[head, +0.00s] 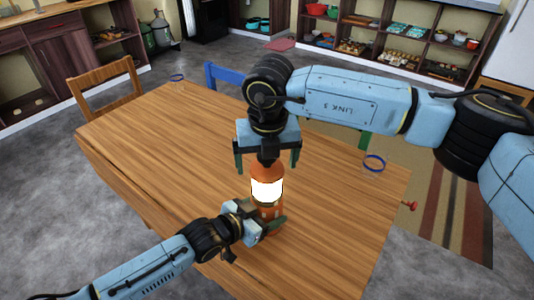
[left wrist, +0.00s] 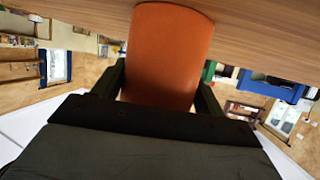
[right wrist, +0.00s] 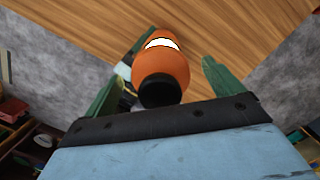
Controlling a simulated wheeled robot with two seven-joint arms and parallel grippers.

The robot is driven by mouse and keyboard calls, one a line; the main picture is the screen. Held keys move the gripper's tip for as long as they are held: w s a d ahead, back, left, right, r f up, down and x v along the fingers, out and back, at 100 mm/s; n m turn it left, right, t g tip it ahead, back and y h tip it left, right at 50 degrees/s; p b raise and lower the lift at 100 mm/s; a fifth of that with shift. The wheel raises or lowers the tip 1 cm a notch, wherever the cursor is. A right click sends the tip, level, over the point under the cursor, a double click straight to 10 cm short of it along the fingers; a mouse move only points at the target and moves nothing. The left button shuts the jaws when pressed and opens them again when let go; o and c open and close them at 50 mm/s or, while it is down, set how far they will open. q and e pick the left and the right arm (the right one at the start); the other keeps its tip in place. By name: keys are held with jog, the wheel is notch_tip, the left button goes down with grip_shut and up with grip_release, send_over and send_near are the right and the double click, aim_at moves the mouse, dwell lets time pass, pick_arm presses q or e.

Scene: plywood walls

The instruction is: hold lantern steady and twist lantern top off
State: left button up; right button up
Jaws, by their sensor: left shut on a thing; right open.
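An orange lantern (head: 267,173) with a glowing white band stands upright on the wooden table (head: 330,245) in the head view. My left gripper (head: 266,222) is shut on the lantern's lower body from the left; in the left wrist view the orange body (left wrist: 168,55) fills the space between its fingers. My right gripper (head: 267,160) points down above the lantern, open, with one finger on each side. In the right wrist view the lantern's dark top (right wrist: 160,90) sits between the open green fingers, with a gap to the right finger. Contact at the left finger is unclear.
A wooden chair (head: 104,88) and a blue chair (head: 222,74) stand at the table's far side. The table's left half is clear.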

jog(key=c, duration=1.1)
jog(key=shift+m, duration=1.4)
jog(key=shift+m+h, duration=0.3)
jog(key=shift+m, duration=1.1)
